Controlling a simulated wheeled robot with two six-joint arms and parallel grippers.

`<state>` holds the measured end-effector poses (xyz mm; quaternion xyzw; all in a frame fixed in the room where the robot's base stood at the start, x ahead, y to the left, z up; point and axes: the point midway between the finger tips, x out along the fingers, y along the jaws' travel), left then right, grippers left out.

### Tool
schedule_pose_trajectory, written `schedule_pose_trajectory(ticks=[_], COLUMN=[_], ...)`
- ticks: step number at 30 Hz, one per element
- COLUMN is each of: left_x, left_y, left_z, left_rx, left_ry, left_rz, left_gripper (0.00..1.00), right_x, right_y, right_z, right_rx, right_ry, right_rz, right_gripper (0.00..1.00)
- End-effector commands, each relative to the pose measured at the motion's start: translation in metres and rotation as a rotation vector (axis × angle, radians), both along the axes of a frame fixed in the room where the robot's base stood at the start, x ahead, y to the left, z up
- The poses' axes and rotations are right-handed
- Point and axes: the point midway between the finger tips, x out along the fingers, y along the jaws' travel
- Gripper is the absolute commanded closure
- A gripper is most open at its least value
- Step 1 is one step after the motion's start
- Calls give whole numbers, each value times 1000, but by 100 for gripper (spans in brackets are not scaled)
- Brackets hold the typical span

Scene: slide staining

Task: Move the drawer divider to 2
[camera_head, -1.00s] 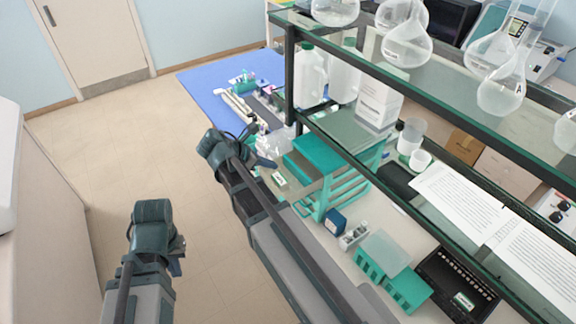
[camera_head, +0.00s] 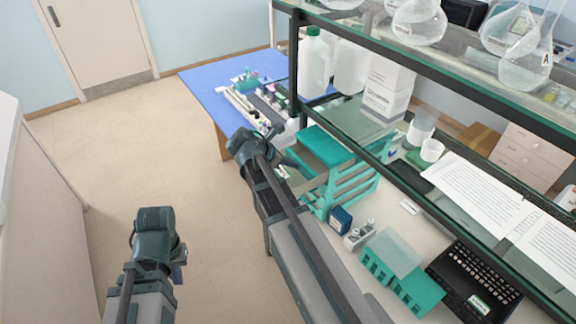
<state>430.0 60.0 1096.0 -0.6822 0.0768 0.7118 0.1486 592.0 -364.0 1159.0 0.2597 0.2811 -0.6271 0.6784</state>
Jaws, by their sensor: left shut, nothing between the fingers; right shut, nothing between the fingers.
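A teal drawer unit (camera_head: 347,180) stands on the bench under the glass shelf. What looks like an open tray or drawer lies at its left side, partly behind my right gripper. I cannot make out a divider or a number 2 in this view. My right gripper (camera_head: 284,158) is shut and empty, just left of the teal unit; whether it touches anything I cannot tell. My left gripper (camera_head: 181,254) is shut and empty, low over the open floor at the left, far from the unit.
On the bench are a small blue box (camera_head: 340,219), teal racks (camera_head: 415,292) and a black slotted tray (camera_head: 470,280). A blue table (camera_head: 205,82) stands behind. The floor at left is clear.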

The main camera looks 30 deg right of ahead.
Motion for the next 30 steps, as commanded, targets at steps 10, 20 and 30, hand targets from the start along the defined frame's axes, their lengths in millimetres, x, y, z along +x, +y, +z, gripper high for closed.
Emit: schedule_pose_trajectory(ticks=[10,20,30], left_x=[0,0,0], left_y=[0,0,0], left_z=[0,0,8], left_rx=[0,0,0], left_ry=[0,0,0], left_rz=[0,0,1], left_gripper=[100,100,100], right_x=[0,2,1], right_y=[-3,-21,-18], right_z=[0,0,8], right_rx=[0,0,0], right_ry=[0,0,0], right_rz=[-1,0,0], right_gripper=[100,100,100])
